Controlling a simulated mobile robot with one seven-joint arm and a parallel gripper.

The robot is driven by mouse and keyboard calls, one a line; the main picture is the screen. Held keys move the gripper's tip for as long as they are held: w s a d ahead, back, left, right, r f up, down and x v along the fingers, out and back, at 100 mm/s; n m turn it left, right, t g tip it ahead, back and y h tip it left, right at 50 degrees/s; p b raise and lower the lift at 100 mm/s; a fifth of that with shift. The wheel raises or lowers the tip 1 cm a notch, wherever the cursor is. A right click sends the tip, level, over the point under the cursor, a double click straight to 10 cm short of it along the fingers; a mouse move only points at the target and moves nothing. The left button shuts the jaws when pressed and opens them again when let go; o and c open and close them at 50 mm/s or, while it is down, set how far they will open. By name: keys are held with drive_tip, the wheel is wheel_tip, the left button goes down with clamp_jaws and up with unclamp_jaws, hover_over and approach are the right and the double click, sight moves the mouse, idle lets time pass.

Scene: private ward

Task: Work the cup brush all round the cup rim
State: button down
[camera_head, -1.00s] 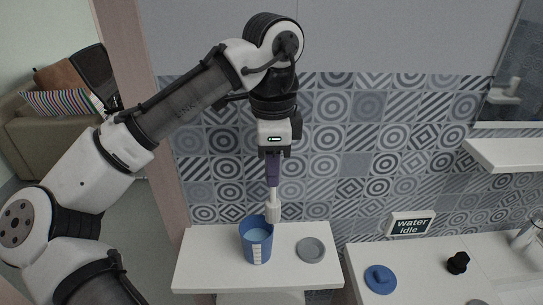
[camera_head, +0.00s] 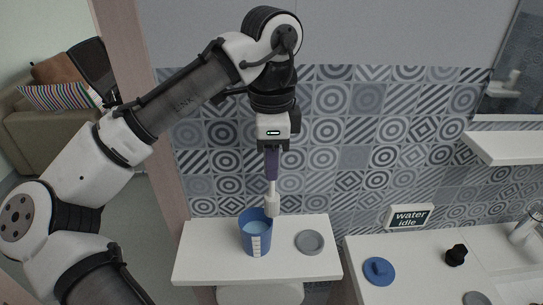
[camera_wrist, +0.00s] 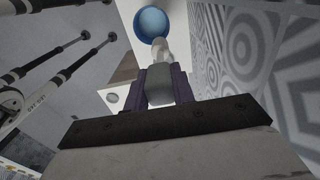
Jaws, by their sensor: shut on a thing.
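The blue cup (camera_head: 256,238) stands upright on a white shelf, with a pale scale strip on its front and light blue inside. It also shows in the wrist view (camera_wrist: 151,24). My gripper (camera_head: 271,150) points down above the cup's right side, shut on the cup brush. The brush (camera_head: 271,204) hangs upright with its white head at the right-hand part of the cup rim. In the wrist view the white brush (camera_wrist: 159,62) runs from between the purple fingers to the cup's edge. I cannot tell whether the head touches the rim.
A grey round lid (camera_head: 309,242) lies right of the cup on the white shelf (camera_head: 200,262). A patterned tile wall is close behind. On the right counter are a blue lid (camera_head: 379,270), a black knob (camera_head: 456,254) and a sign reading "water idle" (camera_head: 409,217).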

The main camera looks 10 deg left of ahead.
drive_tip(key=shift+f, duration=0.5)
drive_tip(key=shift+a, duration=0.1)
drive_tip(key=shift+w+a+r+p, duration=0.2)
drive_tip(key=shift+w+a+p, duration=0.1)
drive_tip(key=shift+a+p, duration=0.3)
drive_tip(key=shift+w+a+f+p, duration=0.1)
drive_tip(key=shift+w+a+p, duration=0.15)
drive_tip(key=shift+a, duration=0.25)
drive_tip(key=shift+w+a+f+p, duration=0.15)
drive_tip(key=shift+w+a, duration=0.1)
drive_tip(key=shift+a, duration=0.25)
drive_tip(key=shift+s+a, duration=1.2)
drive_tip(key=shift+a, duration=0.3)
